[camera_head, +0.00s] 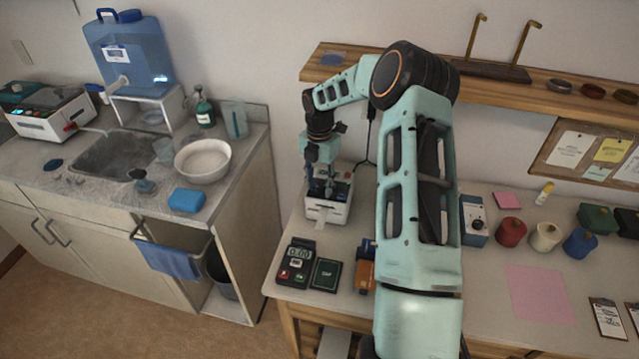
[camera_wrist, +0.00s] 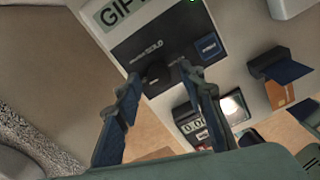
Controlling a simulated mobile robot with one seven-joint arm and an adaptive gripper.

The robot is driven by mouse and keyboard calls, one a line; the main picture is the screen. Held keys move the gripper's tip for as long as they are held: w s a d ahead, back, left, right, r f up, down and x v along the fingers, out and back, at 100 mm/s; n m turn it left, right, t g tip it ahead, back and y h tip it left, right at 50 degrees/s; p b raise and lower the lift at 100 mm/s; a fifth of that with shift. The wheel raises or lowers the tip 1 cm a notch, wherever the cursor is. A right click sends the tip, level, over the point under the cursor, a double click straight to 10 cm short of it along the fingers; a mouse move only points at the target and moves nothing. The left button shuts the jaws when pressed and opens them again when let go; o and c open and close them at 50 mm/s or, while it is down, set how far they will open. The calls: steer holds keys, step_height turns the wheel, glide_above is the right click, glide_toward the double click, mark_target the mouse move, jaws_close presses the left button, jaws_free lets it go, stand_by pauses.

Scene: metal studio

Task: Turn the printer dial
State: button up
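The printer (camera_head: 327,211) is a small white box with a dark top panel, at the left end of the workbench in the head view. A paper strip hangs from its front. I cannot tell whether the fingers touch the dial.
A card terminal (camera_head: 297,262) and a dark card (camera_head: 326,274) lie in front of the printer. An orange box (camera_head: 365,276) lies to their right. A wooden shelf (camera_head: 500,84) runs above the bench. A gap separates the bench from the sink counter (camera_head: 100,197).

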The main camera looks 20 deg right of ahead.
steer(key=shift+c, duration=0.5)
jaws_close()
